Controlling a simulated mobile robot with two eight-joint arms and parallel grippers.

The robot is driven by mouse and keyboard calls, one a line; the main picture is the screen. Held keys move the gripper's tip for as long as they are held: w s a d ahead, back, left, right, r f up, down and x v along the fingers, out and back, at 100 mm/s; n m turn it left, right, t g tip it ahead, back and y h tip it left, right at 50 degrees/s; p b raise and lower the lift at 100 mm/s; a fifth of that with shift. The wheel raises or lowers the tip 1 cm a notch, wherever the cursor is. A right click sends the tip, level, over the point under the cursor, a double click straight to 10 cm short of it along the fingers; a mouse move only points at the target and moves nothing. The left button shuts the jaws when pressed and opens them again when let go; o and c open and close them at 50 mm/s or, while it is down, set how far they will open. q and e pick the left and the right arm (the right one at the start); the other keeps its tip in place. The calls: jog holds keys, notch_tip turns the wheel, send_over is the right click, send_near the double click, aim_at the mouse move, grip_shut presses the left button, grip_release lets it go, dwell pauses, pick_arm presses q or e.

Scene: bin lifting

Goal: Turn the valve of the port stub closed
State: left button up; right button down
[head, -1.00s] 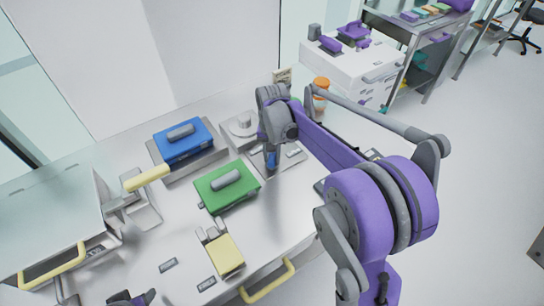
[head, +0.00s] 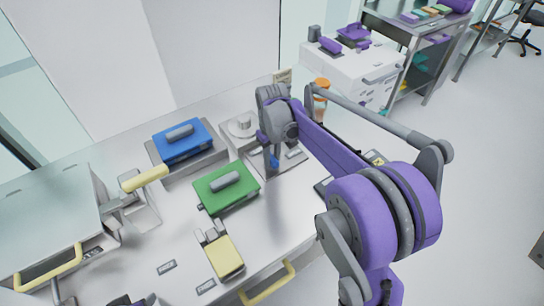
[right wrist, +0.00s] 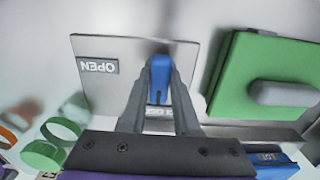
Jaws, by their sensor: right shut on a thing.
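The valve's blue handle (right wrist: 160,80) stands on a grey plate (right wrist: 92,92) with an OPEN label (right wrist: 98,66) and a second label partly hidden behind my fingers. My right gripper (right wrist: 159,92) is shut on the blue handle, one finger on each side. In the head view my right gripper (head: 272,158) is over the plate behind the green box, with a bit of the blue handle (head: 274,164) showing. The port stub itself cannot be made out. Only a dark tip of my left gripper (head: 135,300) shows at the bottom edge, its jaws unclear.
A green box (head: 226,187) lies close to the plate. A blue box (head: 182,140) sits in a grey holder behind it. A round grey fixture (head: 241,126) and an orange-capped jar (head: 321,92) stand nearby. A yellow-handled lid stands left. The bench front is partly clear.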

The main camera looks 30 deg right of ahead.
aim_at(272, 158)
dwell(0.5)
jog(key=c, duration=0.6)
grip_release()
jog(key=shift+c, duration=0.2)
pick_arm(q)
jog(key=shift+w+r+p, duration=0.1)
jog(key=shift+r+p, duration=0.25)
jog(key=shift+r, duration=0.05)
pick_arm(e)
notch_tip(272, 158, up, 11)
pick_arm(q)
jog(key=shift+w+r, duration=0.1)
jog(key=shift+r, duration=0.2)
jog(key=shift+r+p, duration=0.25)
jog(key=shift+p, duration=0.15)
pick_arm(e)
jog(key=s+a+f+t, duration=0.1)
jog(key=s+a+f, duration=0.2)
jog(key=s, duration=0.4)
jog(key=s+a+f+t, duration=0.2)
jog(key=s+a+f, duration=0.1)
jog(key=s, duration=0.4)
jog(key=s+a+f+t, duration=0.2)
jog(key=s+a+f, duration=0.1)
jog(key=s, duration=0.4)
jog(key=shift+s+a+f+m, duration=0.2)
jog(key=shift+a+f+m, duration=0.2)
jog(key=shift+a, duration=0.1)
